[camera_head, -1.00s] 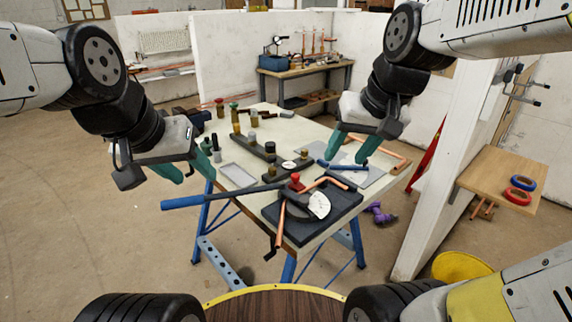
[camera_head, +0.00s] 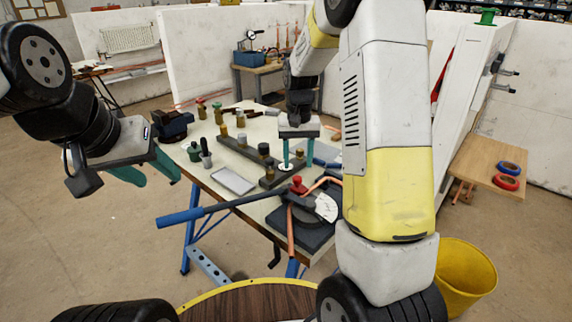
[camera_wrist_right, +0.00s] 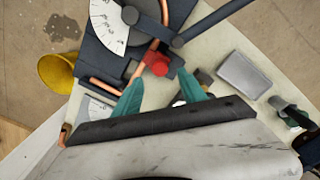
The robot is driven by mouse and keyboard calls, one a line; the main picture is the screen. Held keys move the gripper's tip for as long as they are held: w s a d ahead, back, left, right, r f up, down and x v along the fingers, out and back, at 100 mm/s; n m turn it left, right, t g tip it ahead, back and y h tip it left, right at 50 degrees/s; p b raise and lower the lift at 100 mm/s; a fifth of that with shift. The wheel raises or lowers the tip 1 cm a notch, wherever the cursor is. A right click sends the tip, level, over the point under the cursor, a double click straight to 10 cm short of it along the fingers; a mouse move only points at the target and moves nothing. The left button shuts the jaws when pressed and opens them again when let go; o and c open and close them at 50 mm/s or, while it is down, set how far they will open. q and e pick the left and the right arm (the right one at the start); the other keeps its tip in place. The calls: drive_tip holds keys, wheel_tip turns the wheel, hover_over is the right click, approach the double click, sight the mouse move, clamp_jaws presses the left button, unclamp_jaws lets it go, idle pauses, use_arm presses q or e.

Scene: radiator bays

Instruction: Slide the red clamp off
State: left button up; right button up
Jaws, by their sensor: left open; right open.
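The red clamp (camera_head: 298,185) sits on the pipe bender (camera_head: 311,208), beside its white dial and on the copper pipe. In the right wrist view the red clamp (camera_wrist_right: 157,64) lies just beyond and between my open teal fingertips. My right gripper (camera_head: 296,162) is open, pointing down, just behind the clamp in the head view, and looks empty. It also shows in the right wrist view (camera_wrist_right: 158,84). Contact with the clamp cannot be told. My left gripper (camera_head: 158,180) is open and empty, off the left edge of the table.
The bender's long blue handle (camera_head: 195,214) sticks out to the left over the table edge. A grey tray (camera_head: 233,181) and several fittings stand on the workbench (camera_head: 268,125). A yellow bucket (camera_head: 466,275) stands on the floor at right. A side shelf (camera_head: 492,165) holds tape rolls.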

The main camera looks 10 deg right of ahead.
sight(297, 177)
wheel_tip(297, 177, down, 5)
drive_tip(key=shift+f, duration=0.2)
clamp_jaws()
drive_tip(key=shift+r, duration=0.1)
idle(1.4)
